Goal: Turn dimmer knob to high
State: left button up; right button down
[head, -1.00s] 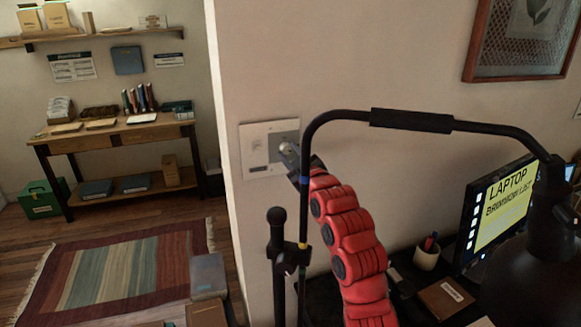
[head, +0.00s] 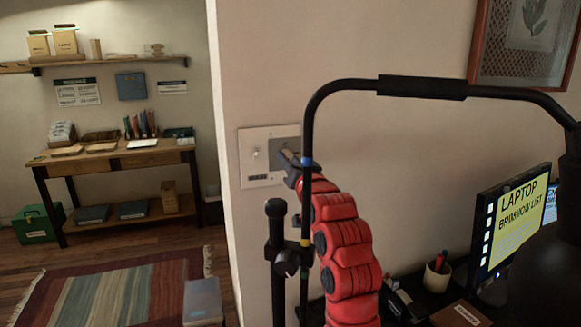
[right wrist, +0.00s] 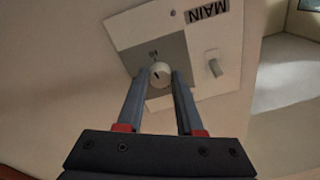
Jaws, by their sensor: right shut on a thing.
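A pale wall plate (head: 247,176) is on the wall near its corner in the head view. It also shows in the right wrist view (right wrist: 130,27), with a grey panel, a "MAIN" label and a small switch (right wrist: 213,64). The round white dimmer knob (right wrist: 160,76) has a dark mark on it and sits on the grey panel. My right gripper (head: 284,158) is at the plate. In the right wrist view its two fingers (right wrist: 160,83) are shut on the knob, one on each side. The knob is hidden behind the gripper in the head view. My left gripper is not in view.
A black curved bar (head: 420,86) and an upright black pole (head: 276,250) stand close to my right arm. A monitor (head: 508,228) and a pen cup (head: 436,277) are on the dark desk at right. A wooden table (head: 118,160) stands far left.

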jog(key=shift+m, duration=1.6)
jog(key=c, duration=0.5)
grip_release()
jog(key=shift+c, duration=0.2)
jog(key=shift+s, duration=0.1)
jog(key=b+v, duration=0.4)
jog(key=v, duration=1.3)
jog(key=shift+s+a+f, duration=0.1)
jog(key=shift+s+a, duration=0.05)
jog(key=shift+s, duration=0.05)
